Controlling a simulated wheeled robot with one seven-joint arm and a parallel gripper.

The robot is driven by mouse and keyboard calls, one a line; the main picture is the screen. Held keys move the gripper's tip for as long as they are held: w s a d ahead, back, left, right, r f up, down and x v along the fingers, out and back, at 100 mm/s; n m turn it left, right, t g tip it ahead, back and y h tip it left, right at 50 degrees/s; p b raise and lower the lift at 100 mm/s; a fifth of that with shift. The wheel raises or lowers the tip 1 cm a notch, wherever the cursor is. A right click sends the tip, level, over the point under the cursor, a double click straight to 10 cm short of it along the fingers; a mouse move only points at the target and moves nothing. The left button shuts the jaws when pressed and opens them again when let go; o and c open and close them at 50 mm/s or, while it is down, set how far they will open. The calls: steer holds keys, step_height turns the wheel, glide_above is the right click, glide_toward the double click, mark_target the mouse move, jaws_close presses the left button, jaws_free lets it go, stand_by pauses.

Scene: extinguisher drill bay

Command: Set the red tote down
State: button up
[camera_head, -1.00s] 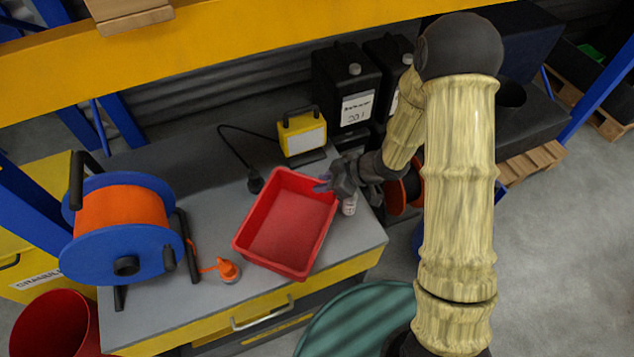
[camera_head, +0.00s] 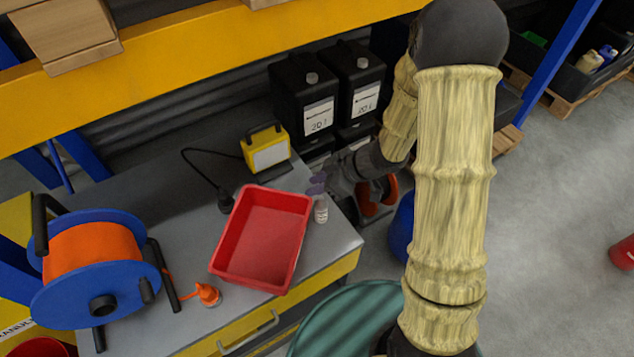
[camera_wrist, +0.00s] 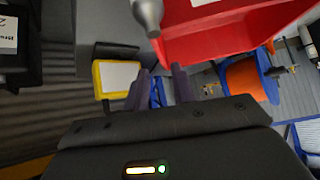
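The red tote (camera_head: 262,240) rests on the grey bench top (camera_head: 180,215), open side up and empty. It also shows large at the top of the wrist view (camera_wrist: 225,30). My gripper (camera_head: 318,184) is just right of the tote's back right corner, with its purple fingers close to the rim. In the wrist view the two fingers (camera_wrist: 161,88) stand apart with nothing held between them. The tote's wall is beyond the fingertips and seems clear of them.
A small white bottle (camera_head: 321,211) stands on the bench right of the tote. An orange-capped item (camera_head: 208,294) is at its front left. A yellow work lamp (camera_head: 266,149) stands behind, a blue cable reel (camera_head: 92,265) at left. Black canisters (camera_head: 304,100) stand behind the bench.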

steer(key=w+d+r+m+t+h, duration=0.3)
steer(key=d+r+m+t+h, duration=0.3)
steer(key=d, duration=0.5)
steer(key=s+d+r+m+g+h, duration=0.1)
steer(key=s+d+r+m+g, duration=0.1)
steer(key=s+m, duration=0.2)
steer(key=s+d+r+m+g+h, duration=0.1)
steer(key=s+d+r+m+g, duration=0.1)
steer(key=s+m, duration=0.3)
steer(key=s+g, duration=0.1)
steer(key=s, duration=0.2)
steer(key=shift+s+d+h, duration=0.25)
steer(key=shift+s+h, duration=0.1)
steer(key=shift+h, duration=0.05)
steer(key=shift+a, duration=0.1)
